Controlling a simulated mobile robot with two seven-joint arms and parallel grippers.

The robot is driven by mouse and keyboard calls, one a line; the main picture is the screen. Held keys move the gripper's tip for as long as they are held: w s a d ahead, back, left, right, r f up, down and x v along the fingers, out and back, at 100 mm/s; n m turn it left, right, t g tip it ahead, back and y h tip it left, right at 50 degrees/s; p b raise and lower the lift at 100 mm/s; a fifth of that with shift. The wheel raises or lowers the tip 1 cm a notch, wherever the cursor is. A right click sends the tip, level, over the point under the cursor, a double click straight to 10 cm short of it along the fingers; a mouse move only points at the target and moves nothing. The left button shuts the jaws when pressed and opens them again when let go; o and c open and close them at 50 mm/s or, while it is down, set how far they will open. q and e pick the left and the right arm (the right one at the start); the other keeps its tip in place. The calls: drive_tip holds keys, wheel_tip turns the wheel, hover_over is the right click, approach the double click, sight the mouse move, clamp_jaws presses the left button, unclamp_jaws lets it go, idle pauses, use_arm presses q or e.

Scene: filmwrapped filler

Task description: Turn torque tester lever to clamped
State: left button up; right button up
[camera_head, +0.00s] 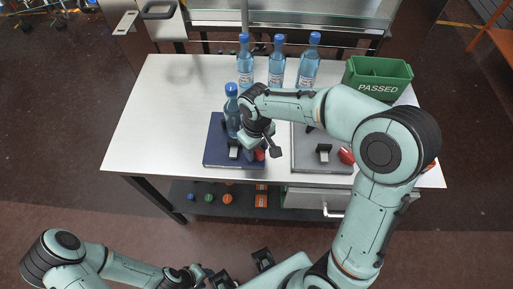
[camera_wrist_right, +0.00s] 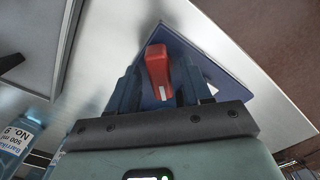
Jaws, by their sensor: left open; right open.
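A dark blue fixture plate (camera_head: 214,150) lies on the table, with a blue-capped bottle (camera_head: 232,112) upright on it. Its red lever (camera_head: 260,155) shows at the plate's right front, partly hidden by my right gripper (camera_head: 264,143). In the right wrist view, the red lever (camera_wrist_right: 158,68) stands between the open fingers of my right gripper (camera_wrist_right: 162,88), with no clear grip on it. A grey fixture plate (camera_head: 305,158) with another red lever (camera_head: 346,156) is to the right. No label shows which is the torque tester. My left gripper (camera_head: 241,270) is open and empty at the bottom.
Several blue-capped bottles (camera_head: 277,62) stand at the table's back. A green "PASSED" bin (camera_head: 378,78) is at the back right. The white tabletop (camera_head: 160,115) is clear on the left. A shelf (camera_head: 210,190) with coloured caps is below.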

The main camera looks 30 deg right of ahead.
drive_tip(key=shift+f, duration=0.2)
drive_tip(key=shift+c, duration=0.3)
clamp_jaws()
